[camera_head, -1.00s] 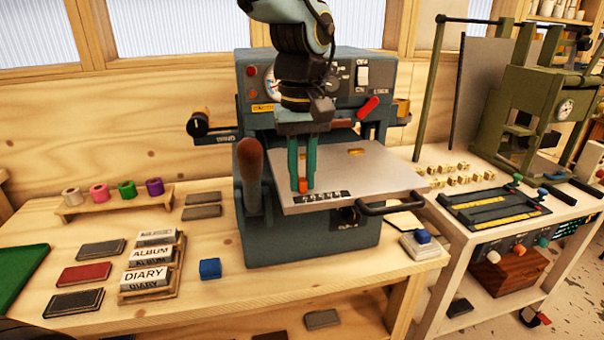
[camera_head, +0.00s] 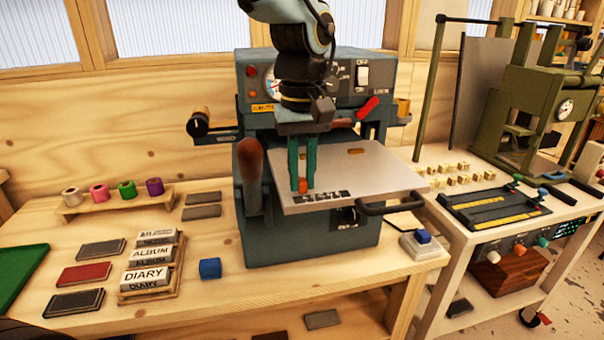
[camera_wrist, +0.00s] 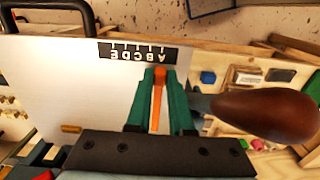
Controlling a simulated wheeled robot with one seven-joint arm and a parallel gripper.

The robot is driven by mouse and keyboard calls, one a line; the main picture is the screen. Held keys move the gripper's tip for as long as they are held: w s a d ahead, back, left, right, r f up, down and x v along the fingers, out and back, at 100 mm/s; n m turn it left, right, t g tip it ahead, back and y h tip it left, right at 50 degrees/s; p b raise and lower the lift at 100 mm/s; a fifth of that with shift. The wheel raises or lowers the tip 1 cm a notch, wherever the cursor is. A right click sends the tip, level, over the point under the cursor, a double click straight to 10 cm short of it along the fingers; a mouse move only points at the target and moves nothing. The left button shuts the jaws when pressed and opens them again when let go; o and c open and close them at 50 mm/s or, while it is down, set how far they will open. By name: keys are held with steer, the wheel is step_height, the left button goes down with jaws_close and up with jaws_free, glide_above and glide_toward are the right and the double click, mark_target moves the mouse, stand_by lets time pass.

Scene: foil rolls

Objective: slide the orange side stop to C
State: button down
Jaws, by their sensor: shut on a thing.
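The orange side stop (camera_head: 302,186) is at the front left of the grey plate (camera_head: 365,177) of the blue-grey press. It shows as a slim orange bar in the wrist view (camera_wrist: 158,103). My gripper (camera_wrist: 158,92) has its two teal fingers closed on either side of this bar. The black letter scale (camera_wrist: 138,52) lies just beyond the fingertips, upside down in the wrist view. The bar lines up near the right end of its letter row there, off the middle letter C. In the head view, the scale (camera_head: 330,195) extends to the right of my gripper (camera_head: 302,180).
A brown-knobbed lever (camera_head: 250,160) stands close to the left of the plate. The plate's dark front handle (camera_head: 392,205) is at the right. A blue block (camera_head: 210,268) and a stack of title blocks (camera_head: 150,262) are on the bench to the left.

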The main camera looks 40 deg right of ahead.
mark_target(319, 190)
steer(key=shift+s+d, duration=0.3)
steer(key=shift+d, duration=0.45)
steer(key=shift+s+d, duration=0.25)
steer(key=shift+d, duration=0.45)
steer(key=c, duration=0.8)
jaws_free()
steer(key=shift+r, duration=0.15)
step_height(319, 190, up, 11)
steer(key=b, duration=0.2)
steer(key=shift+f, duration=0.2)
steer(key=shift+a, duration=0.1)
